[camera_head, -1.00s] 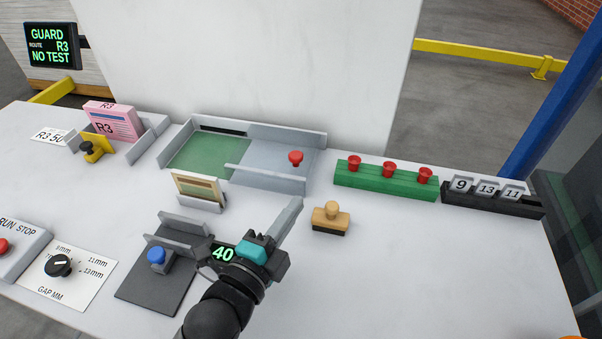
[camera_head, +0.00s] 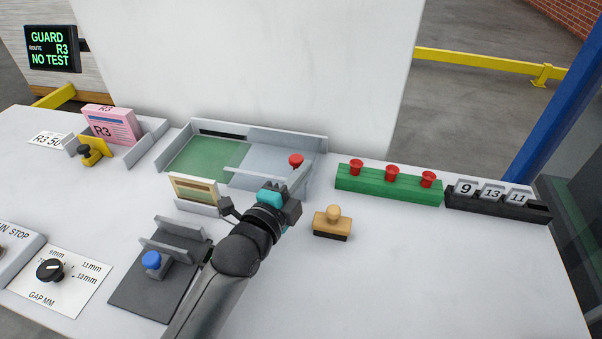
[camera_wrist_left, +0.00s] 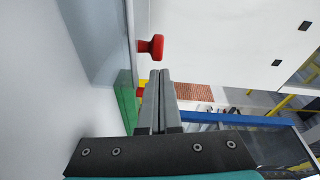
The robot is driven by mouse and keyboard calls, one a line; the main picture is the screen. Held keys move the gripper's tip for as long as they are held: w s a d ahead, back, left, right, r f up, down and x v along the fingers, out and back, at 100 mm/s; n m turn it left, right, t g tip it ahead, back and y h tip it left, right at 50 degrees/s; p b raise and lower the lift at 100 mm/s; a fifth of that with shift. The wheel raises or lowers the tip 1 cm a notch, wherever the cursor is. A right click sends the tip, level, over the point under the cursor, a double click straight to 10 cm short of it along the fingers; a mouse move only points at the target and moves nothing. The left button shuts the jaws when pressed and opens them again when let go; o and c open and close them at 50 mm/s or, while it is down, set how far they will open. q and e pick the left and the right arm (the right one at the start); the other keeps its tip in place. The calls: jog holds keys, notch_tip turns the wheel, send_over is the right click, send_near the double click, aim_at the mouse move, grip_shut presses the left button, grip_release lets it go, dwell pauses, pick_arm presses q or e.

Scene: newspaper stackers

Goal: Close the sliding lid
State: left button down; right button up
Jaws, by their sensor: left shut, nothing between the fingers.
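The sliding lid (camera_head: 271,160) is a grey-blue panel over the right part of a grey-walled tray (camera_head: 262,132). The tray's left part stands open and shows a green floor (camera_head: 203,155). A red knob (camera_head: 296,160) stands near the lid's right end. My left gripper (camera_head: 303,174) is shut and empty, at the tray's front right just on the near side of the knob. In the left wrist view the shut fingers (camera_wrist_left: 160,76) point at the red knob (camera_wrist_left: 152,47), close to it; I cannot tell whether they touch. My right gripper is not in view.
A wooden stamp (camera_head: 333,222) stands right of my left arm. A green block with red pegs (camera_head: 388,184) and a black number rack (camera_head: 497,204) lie farther right. A small framed card (camera_head: 195,189) stands before the tray. The table's front right is clear.

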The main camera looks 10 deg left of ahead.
aim_at(258, 175)
pick_arm(q)
jog(key=shift+w+a, duration=0.1)
jog(key=shift+a, duration=0.1)
jog(key=a+p, duration=0.1)
jog(key=a, duration=0.8)
dwell(0.6)
